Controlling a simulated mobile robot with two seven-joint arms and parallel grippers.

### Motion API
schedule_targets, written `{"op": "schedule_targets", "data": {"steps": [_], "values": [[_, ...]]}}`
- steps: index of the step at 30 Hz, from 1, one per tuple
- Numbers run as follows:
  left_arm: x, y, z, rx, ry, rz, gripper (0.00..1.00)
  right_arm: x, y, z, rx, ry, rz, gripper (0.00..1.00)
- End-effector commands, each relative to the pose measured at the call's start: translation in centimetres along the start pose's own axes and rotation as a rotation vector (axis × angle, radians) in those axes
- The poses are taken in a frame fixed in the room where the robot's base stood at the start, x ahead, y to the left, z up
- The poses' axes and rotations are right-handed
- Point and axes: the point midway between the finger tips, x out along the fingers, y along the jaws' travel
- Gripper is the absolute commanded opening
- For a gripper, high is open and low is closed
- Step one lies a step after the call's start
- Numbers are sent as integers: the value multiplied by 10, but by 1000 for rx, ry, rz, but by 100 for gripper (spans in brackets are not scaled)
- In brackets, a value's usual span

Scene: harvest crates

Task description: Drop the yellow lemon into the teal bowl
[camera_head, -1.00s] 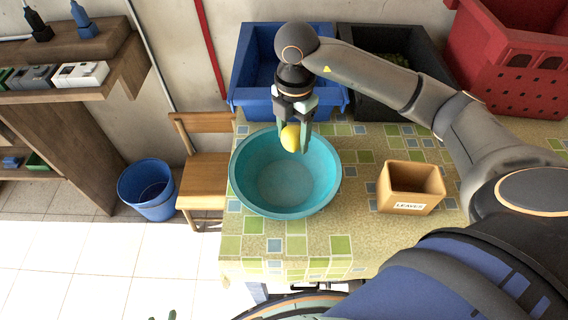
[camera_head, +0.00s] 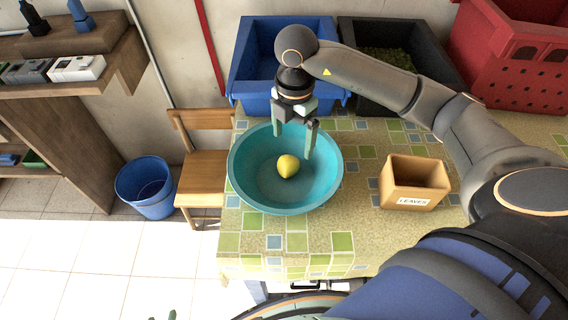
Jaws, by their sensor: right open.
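The yellow lemon (camera_head: 288,166) is inside the teal bowl (camera_head: 246,187), and it shows near the middle of the bowl. The bowl stands upright on the table. My right gripper (camera_head: 294,146) is above the back part of the bowl, pointing down, with its fingers spread and nothing between them. The lemon shows just below the fingers, apart from them.
A tan box labelled LEAVES (camera_head: 413,184) stands right of the bowl on the tiled-pattern tablecloth (camera_head: 300,243). Behind are a blue crate (camera_head: 254,67), a black crate (camera_head: 432,58) and a red crate (camera_head: 515,70). A wooden chair (camera_head: 203,175) and blue bucket (camera_head: 146,190) stand left.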

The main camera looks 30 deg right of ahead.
Motion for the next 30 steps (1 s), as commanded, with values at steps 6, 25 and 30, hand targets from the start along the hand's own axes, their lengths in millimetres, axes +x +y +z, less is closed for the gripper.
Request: {"op": "schedule_targets", "data": {"steps": [6, 25, 30], "values": [[0, 0, 0, 0, 0, 0, 50, -8, 1, 0, 0, 0, 2, 97], [-9, 1, -10, 0, 0, 0, 50, -118, 0, 0, 0, -2, 2, 97], [-10, 1, -11, 0, 0, 0, 50, -125, 0, 0, 1, 0, 0, 97]]}}
